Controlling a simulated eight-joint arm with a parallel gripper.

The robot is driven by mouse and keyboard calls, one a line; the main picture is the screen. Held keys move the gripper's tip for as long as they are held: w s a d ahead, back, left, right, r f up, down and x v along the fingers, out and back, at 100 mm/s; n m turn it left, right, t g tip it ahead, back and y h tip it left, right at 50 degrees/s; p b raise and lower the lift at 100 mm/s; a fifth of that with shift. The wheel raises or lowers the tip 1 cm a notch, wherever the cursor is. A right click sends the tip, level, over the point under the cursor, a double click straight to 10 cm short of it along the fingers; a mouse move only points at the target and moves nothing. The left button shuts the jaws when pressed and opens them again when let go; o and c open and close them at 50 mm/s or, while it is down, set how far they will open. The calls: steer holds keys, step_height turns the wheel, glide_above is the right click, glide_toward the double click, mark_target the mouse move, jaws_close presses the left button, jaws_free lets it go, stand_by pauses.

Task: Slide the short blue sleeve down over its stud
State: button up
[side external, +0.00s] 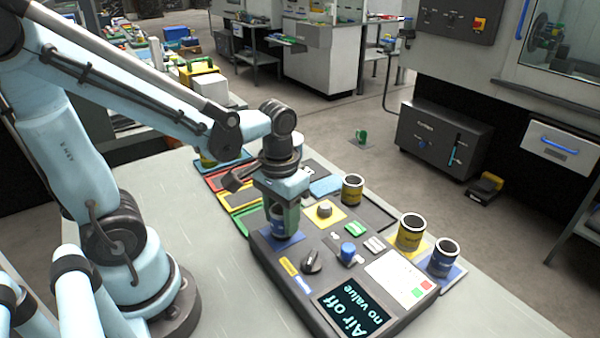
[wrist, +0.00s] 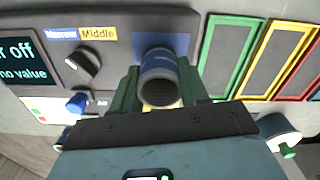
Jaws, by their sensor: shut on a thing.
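The sleeve is over a blue square (side external: 285,243) on the panel; this square also shows beyond the sleeve in the wrist view (wrist: 180,42). No stud shows there; sleeve and fingers cover the middle of the square. I cannot tell whether the sleeve touches the panel.
The panel carries a black knob (side external: 312,260), a blue knob (side external: 348,252), a grey knob (side external: 324,209) on a yellow square and a screen (side external: 352,312). Yellow-banded sleeves (side external: 352,190) (side external: 410,232) and another blue-banded sleeve (side external: 443,258) stand to the right. Coloured trays (side external: 239,198) lie behind.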

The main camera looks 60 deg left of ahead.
steer(key=o, duration=1.6)
steer(key=shift+r, duration=0.1)
steer(key=shift+r, duration=4.4)
steer(key=w+t, duration=0.1)
steer(key=t, duration=0.1)
steer(key=w+f+m+t, duration=0.1)
steer(key=t, duration=0.1)
steer(key=w+m+t, duration=0.1)
steer(key=t, duration=0.2)
steer(key=shift+d+f, duration=0.25)
